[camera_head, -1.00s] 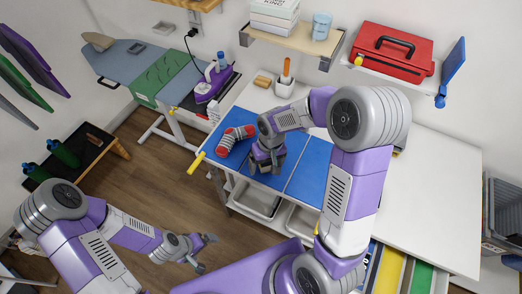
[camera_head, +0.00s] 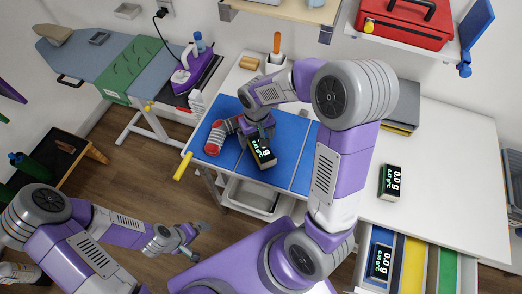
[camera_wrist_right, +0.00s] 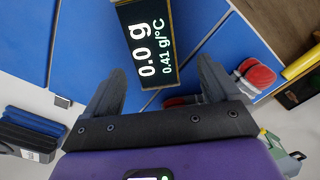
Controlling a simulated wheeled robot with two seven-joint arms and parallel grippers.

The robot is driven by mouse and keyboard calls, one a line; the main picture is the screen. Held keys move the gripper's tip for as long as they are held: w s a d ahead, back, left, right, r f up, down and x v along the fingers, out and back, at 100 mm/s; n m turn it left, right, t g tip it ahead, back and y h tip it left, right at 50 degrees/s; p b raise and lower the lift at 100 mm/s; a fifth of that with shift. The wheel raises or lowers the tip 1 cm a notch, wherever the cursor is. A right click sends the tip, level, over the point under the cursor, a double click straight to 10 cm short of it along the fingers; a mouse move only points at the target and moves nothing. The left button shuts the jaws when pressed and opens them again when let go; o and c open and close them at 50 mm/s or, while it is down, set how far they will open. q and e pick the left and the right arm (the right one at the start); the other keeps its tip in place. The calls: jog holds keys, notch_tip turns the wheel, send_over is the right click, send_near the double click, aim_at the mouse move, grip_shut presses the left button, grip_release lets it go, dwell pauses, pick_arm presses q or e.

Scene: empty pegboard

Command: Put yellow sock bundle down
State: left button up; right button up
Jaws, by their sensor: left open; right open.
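No yellow sock bundle is recognisable in either view. My right gripper (camera_head: 261,132) is low over the blue mat (camera_head: 292,160). In the right wrist view its fingers (camera_wrist_right: 160,82) are apart. A dark block with a lit "0.0 g" readout (camera_wrist_right: 150,42) lies on the mat just beyond and between the fingertips; it also shows in the head view (camera_head: 263,154). I cannot tell whether a finger touches it. A red and grey sock-like bundle (camera_head: 214,139) lies on the mat left of the gripper. My left gripper (camera_head: 200,240) is open and empty over the floor.
Similar readout blocks sit on the white table (camera_head: 390,182) and in a blue-lined drawer (camera_head: 381,262). A yellow handle (camera_head: 183,167) juts from the table's left edge. The white tabletop is clear at right (camera_head: 450,170). An ironing board (camera_head: 80,62) stands at the left.

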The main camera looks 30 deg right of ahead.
jog(key=f, duration=0.5)
jog(key=shift+d+b, duration=0.3)
jog(key=shift+r, duration=0.1)
jog(key=c, duration=1.2)
